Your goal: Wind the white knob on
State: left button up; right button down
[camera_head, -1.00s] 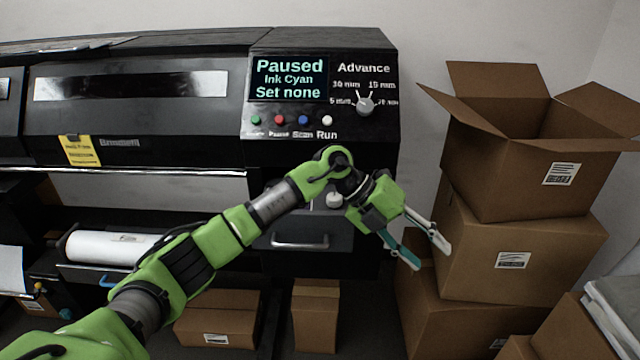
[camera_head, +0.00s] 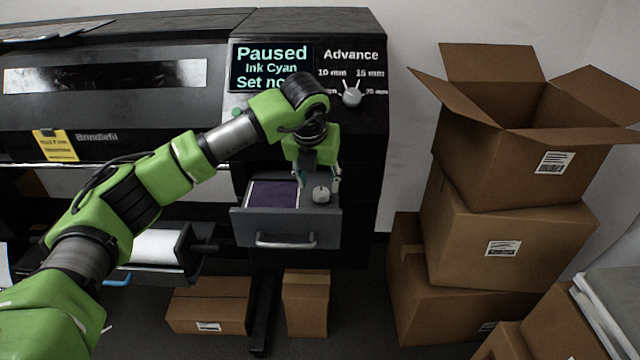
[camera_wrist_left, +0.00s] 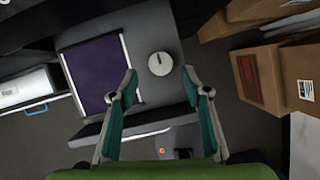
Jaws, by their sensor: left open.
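The white knob (camera_head: 321,194) is a small round piece with a dark mark on top, beside a purple panel (camera_head: 272,194) in the drawer (camera_head: 284,226) under the printer's control panel. In the left wrist view the white knob (camera_wrist_left: 160,63) lies just beyond and between the fingertips. My left gripper (camera_head: 318,180) points down over the knob, open and empty, its fingers partly hidden by its own body. In the left wrist view its two teal fingers (camera_wrist_left: 160,75) are spread apart. My right gripper is not in view.
The printer screen (camera_head: 270,62) reads "Paused, Ink Cyan", its last line partly covered by my arm. A grey Advance dial (camera_head: 352,95) is on the panel. Stacked cardboard boxes (camera_head: 505,235) stand at the right. Another box (camera_head: 306,305) is on the floor below the drawer.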

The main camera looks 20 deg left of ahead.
aim_at(321, 192)
pick_arm(q)
jog(key=shift+p+x, duration=0.55)
jog(key=shift+x, duration=1.9)
jog(key=c, duration=1.1)
